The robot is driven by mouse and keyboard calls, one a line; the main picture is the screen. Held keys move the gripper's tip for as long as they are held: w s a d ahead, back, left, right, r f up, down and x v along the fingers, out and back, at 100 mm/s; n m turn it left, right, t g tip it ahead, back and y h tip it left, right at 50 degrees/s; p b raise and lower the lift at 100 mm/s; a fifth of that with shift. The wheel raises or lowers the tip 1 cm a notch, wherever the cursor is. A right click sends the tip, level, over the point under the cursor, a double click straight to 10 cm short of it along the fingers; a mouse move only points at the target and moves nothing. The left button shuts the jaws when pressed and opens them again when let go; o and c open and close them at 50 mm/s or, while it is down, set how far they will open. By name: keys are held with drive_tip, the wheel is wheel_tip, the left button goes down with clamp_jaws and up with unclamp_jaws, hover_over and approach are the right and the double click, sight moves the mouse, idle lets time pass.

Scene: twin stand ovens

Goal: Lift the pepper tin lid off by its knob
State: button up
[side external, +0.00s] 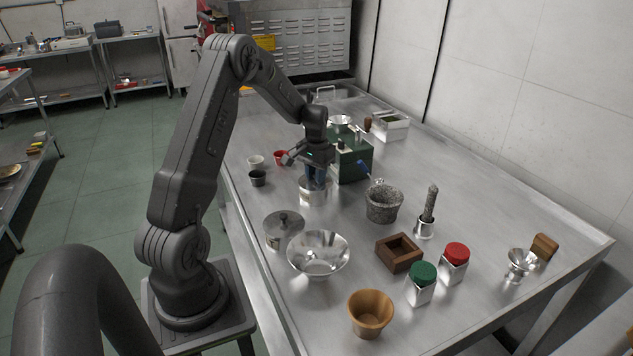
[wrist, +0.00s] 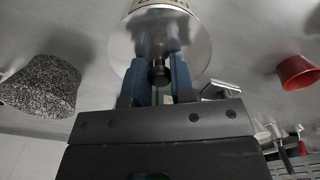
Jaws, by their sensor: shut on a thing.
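A silver tin (side external: 312,197) stands on the steel table under my gripper (side external: 315,186). In the wrist view, the tin shows at the top with a pale lettered band (wrist: 162,4), too cut off to read. Its shiny lid (wrist: 195,48) faces the camera, with a dark knob (wrist: 158,74) in the middle. My gripper (wrist: 157,80) has its two blue fingers on either side of the knob and is shut on it. The lid appears to be on the tin; I cannot tell whether there is a gap.
A second knob-lidded tin (side external: 283,229) and a metal bowl (side external: 318,262) stand nearer the front. A green box (side external: 352,158) is close behind my gripper. A stone mortar (side external: 383,204) is to the right; a red cup (side external: 280,157) and dark cup (side external: 257,178) are to the left.

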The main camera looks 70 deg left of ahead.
drive_tip(key=shift+s+f, duration=0.1)
drive_tip(key=shift+c, duration=0.4)
drive_tip(key=shift+r, duration=0.2)
drive_tip(key=shift+r, duration=0.5)
drive_tip(key=shift+r, duration=1.5)
